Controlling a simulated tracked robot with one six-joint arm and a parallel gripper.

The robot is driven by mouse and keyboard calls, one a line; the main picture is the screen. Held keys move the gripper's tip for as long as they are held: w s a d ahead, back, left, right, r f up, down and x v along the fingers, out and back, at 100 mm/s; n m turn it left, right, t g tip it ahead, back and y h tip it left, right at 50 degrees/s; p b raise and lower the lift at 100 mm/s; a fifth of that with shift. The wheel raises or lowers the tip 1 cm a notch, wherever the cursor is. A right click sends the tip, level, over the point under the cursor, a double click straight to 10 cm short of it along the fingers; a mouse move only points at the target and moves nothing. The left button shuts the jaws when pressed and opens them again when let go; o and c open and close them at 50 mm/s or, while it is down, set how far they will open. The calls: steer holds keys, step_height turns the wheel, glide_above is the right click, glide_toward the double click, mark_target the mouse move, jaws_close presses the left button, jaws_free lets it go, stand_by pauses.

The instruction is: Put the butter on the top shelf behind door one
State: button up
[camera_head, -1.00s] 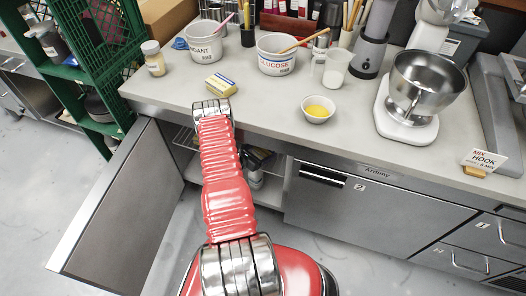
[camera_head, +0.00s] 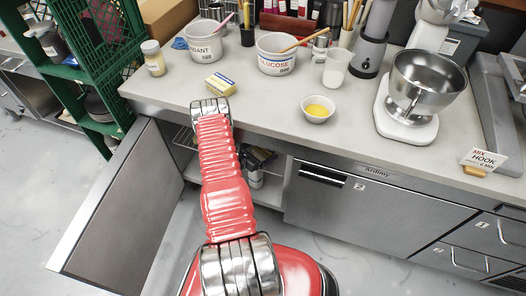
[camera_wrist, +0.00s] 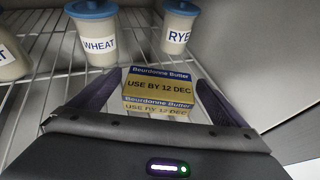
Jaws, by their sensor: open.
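A gold and blue butter pack (camera_wrist: 158,88), marked "Beurdonne Butter" and "USE BY 12 DEC", rests on a wire shelf (camera_wrist: 52,68) in the wrist view. My gripper (camera_wrist: 158,80) is open, with one finger on each side of the pack. Small gaps show between the fingers and the pack. In the head view my gripper is hidden behind my arm and the counter. An open cabinet door (camera_head: 115,210) stands at the left, with wire shelving (camera_head: 185,140) partly visible inside.
Blue-lidded jars marked WHEAT (camera_wrist: 98,45) and RYE (camera_wrist: 177,28) stand behind the butter; another jar (camera_wrist: 10,55) is at left. A pale wall (camera_wrist: 270,75) bounds the right. The counter (camera_head: 270,110) holds tubs, a yellow-filled bowl (camera_head: 318,109) and a mixer (camera_head: 412,100).

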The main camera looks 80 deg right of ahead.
steer(key=v, duration=1.1)
steer(key=shift+a, duration=0.2)
steer(key=shift+w, duration=0.1)
stand_by(0.4)
